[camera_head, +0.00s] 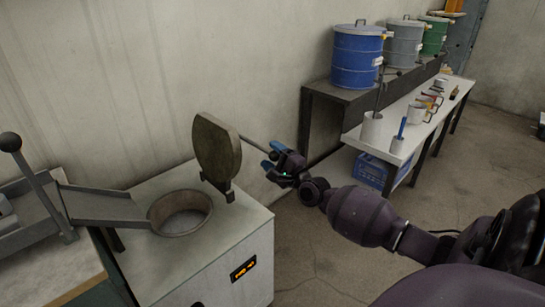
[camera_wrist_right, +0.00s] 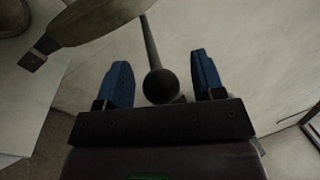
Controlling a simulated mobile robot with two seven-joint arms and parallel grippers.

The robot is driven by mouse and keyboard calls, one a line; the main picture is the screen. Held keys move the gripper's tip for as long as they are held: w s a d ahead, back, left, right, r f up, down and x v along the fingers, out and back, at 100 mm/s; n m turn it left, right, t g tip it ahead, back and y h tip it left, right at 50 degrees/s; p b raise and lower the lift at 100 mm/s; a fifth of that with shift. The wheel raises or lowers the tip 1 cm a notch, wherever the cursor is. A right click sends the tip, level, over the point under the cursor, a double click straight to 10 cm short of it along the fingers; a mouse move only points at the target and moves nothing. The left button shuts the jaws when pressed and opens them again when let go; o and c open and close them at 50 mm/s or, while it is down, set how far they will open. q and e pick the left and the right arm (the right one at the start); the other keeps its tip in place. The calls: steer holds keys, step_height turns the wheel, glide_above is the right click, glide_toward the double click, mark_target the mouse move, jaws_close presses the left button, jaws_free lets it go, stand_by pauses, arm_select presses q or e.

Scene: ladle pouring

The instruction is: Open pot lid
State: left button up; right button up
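The pot lid (camera_head: 216,150), a thick olive-brown disc, stands upright on its hinge at the right side of the round pot (camera_head: 181,212), whose mouth is uncovered. A thin rod handle (camera_head: 254,144) runs from the lid toward my right gripper (camera_head: 272,157). In the right wrist view the lid (camera_wrist_right: 88,20) is at upper left, and the rod's dark ball end (camera_wrist_right: 161,86) sits between the blue fingers of the right gripper (camera_wrist_right: 162,75). The fingers are spread with a gap on each side of the ball. My left gripper is not in view.
The pot is set in a white cabinet (camera_head: 239,268) with an orange display. A grey chute (camera_head: 105,208) and a ball-topped lever (camera_head: 38,180) are at left. A bench (camera_head: 380,130) with cups and drums stands by the wall at right. Floor between is clear.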

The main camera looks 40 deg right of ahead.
steer(key=shift+s+f, duration=0.15)
steer(key=shift+s, duration=0.25)
steer(key=s+f, duration=0.1)
steer(key=s, duration=0.8)
steer(key=shift+s+f, duration=0.4)
